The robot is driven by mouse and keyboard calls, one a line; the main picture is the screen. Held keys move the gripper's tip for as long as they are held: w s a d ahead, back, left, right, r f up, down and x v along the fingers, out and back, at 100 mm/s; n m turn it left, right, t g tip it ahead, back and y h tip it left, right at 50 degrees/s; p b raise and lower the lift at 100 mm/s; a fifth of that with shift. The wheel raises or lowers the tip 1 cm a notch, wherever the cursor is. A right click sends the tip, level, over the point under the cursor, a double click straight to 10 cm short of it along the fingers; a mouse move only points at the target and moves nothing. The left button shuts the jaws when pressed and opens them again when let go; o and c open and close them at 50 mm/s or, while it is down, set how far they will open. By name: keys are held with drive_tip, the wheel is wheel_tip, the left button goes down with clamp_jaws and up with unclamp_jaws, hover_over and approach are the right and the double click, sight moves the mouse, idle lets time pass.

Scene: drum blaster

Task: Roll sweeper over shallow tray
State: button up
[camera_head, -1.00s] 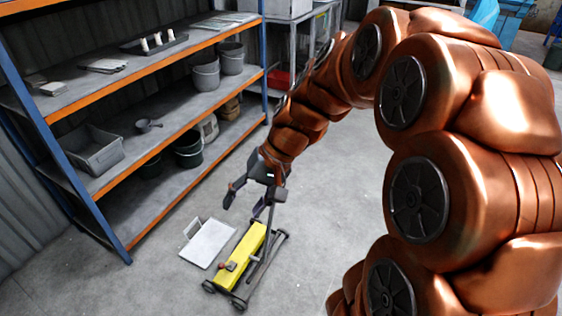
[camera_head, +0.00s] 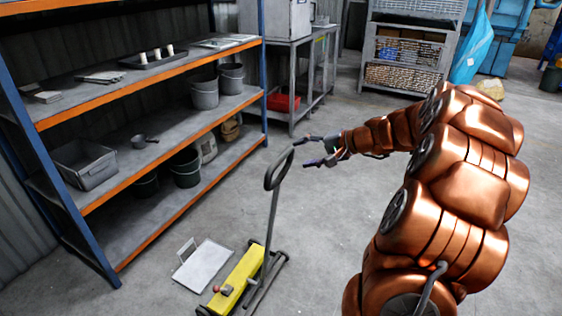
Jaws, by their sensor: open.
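The sweeper (camera_head: 236,277) stands on the floor at the bottom centre, with a yellow body and a dark handle rising to a loop grip at its top. The shallow tray (camera_head: 205,264) is a flat pale plate with an upright handle frame at its far left edge; it lies on the floor just left of the sweeper. The sweeper does not appear to be over it. My gripper (camera_head: 303,153) is open, beside the sweeper's loop grip and to its right, fingers pointing left. It looks empty; whether a finger touches the loop is unclear.
A blue and orange shelf rack (camera_head: 162,130) with buckets and bins fills the left side, near the tray. A grey metal table (camera_head: 292,80) and a wire crate stack (camera_head: 405,50) stand at the back.

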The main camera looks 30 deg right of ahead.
sight(284, 158)
drive_tip(key=b+x, duration=0.2)
drive_tip(key=x, duration=0.6)
drive_tip(key=shift+w+a+f, duration=0.2)
drive_tip(key=shift+w, duration=0.1)
drive_tip(key=shift+c, duration=0.2)
clamp_jaws()
